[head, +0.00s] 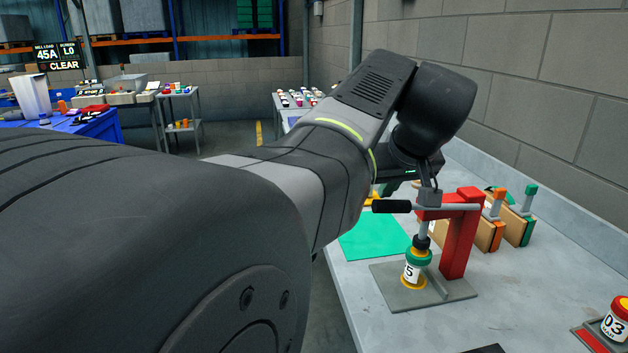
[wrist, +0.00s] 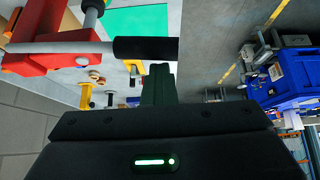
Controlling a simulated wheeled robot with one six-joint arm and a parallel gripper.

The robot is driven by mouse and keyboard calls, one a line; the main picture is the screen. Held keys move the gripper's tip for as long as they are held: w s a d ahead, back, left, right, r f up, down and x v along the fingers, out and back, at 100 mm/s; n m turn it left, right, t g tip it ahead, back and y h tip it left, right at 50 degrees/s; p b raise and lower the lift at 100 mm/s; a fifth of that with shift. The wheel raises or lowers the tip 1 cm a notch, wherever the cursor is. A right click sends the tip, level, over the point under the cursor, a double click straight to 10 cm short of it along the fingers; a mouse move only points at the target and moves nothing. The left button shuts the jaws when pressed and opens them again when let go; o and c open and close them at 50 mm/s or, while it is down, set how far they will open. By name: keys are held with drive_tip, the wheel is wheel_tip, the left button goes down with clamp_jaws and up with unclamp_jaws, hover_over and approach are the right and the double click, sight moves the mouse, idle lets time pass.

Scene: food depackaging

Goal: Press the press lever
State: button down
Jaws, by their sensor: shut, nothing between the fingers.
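The red press (head: 462,232) stands on a grey base plate on the bench at the right of the head view. Its press lever (head: 392,206) is a grey bar with a black grip, lying about level and pointing left. A jar (head: 412,271) marked 5 with a green top stands under the plunger. In the wrist view the red press (wrist: 40,60) is at upper left, and the black lever grip (wrist: 145,48) lies just past my fingertips. My gripper (wrist: 158,72) is shut and empty. I cannot tell whether it touches the grip. My arm hides part of the head view.
Wooden blocks with orange and green clamps (head: 519,220) stand behind the press by the block wall. A green mat (head: 375,238) lies left of the press.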

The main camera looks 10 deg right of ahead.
drive_tip(key=v, duration=0.9)
drive_tip(key=shift+s+a+r, duration=0.15)
drive_tip(key=shift+s+a, duration=0.05)
drive_tip(key=shift+a, duration=0.1)
drive_tip(key=x, duration=0.6)
drive_tip(key=shift+w+d+f, duration=0.2)
drive_tip(key=shift+w+f, duration=0.05)
drive_tip(key=shift+f, duration=0.1)
drive_tip(key=shift+f, duration=0.1)
